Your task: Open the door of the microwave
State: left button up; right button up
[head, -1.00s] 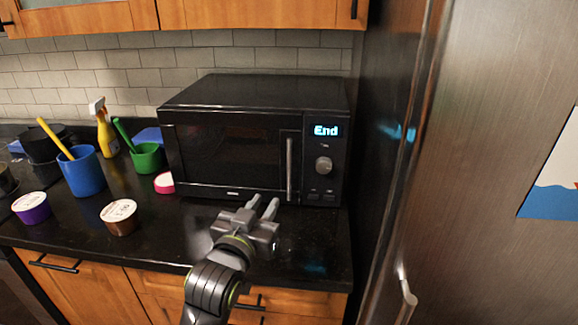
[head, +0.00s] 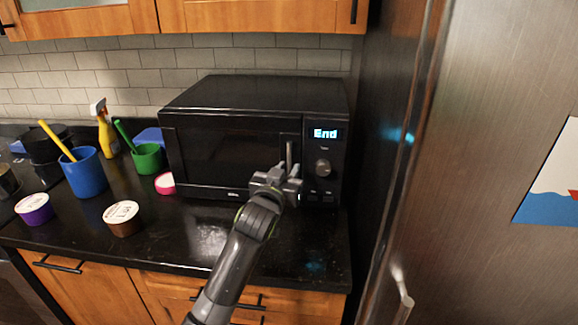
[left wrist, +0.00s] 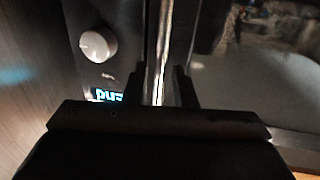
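The black microwave (head: 240,92) stands on the counter with its door (head: 225,155) shut. Its upright metal handle (head: 289,150) is on the right side of the door, and my gripper covers the lower part. My left gripper (head: 287,171) is at the lower handle. In the left wrist view, which looks upside down, the handle (left wrist: 163,60) runs between the two fingers (left wrist: 163,88), with a gap on each side. The fingers are apart and not closed on it. My right gripper is not in view.
The control panel has a round knob (head: 323,168) and a display (head: 326,133) reading "End". A tall metal fridge (head: 490,150) stands close on the right. Cups (head: 84,172), tubs (head: 122,217) and a spray bottle (head: 106,132) are on the left. The front counter (head: 190,235) is clear.

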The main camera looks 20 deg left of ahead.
pick_arm(q)
jog(key=shift+w, duration=0.8)
grip_shut()
